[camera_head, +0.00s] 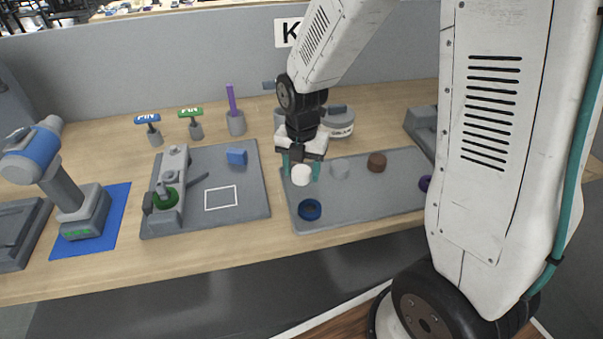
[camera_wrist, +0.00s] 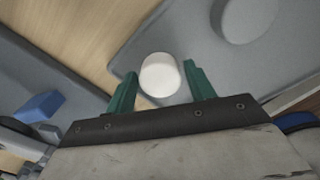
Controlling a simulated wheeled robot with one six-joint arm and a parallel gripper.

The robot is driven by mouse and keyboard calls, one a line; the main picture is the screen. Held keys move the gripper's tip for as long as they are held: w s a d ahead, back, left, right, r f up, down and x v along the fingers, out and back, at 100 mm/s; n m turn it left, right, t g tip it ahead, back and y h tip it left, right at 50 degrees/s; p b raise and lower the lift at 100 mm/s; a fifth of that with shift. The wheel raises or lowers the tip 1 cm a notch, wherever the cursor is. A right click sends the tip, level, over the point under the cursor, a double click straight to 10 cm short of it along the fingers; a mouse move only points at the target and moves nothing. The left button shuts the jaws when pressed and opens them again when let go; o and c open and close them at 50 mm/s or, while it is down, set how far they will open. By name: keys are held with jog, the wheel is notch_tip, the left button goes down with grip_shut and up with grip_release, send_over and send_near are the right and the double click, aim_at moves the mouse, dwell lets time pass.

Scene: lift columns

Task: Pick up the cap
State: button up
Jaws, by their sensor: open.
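A white round cap (camera_head: 301,175) is at the left part of the right grey tray (camera_head: 350,205). My gripper (camera_head: 301,165) has two teal fingers, open, one on either side of the cap. In the wrist view the open fingers (camera_wrist: 160,72) point toward the tray. I cannot tell how far the fingertips are above the tray.
The right tray also holds a blue ring (camera_head: 310,210), a grey round piece (camera_head: 340,168), a brown round piece (camera_head: 377,162) and a purple piece (camera_head: 425,183). The left tray (camera_head: 250,213) bears a grey fixture (camera_head: 172,195) and a blue block (camera_head: 236,156). A grey wall stands behind.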

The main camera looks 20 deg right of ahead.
jog(key=c, duration=0.7)
jog(key=shift+c, duration=0.2)
jog(key=shift+r, duration=0.15)
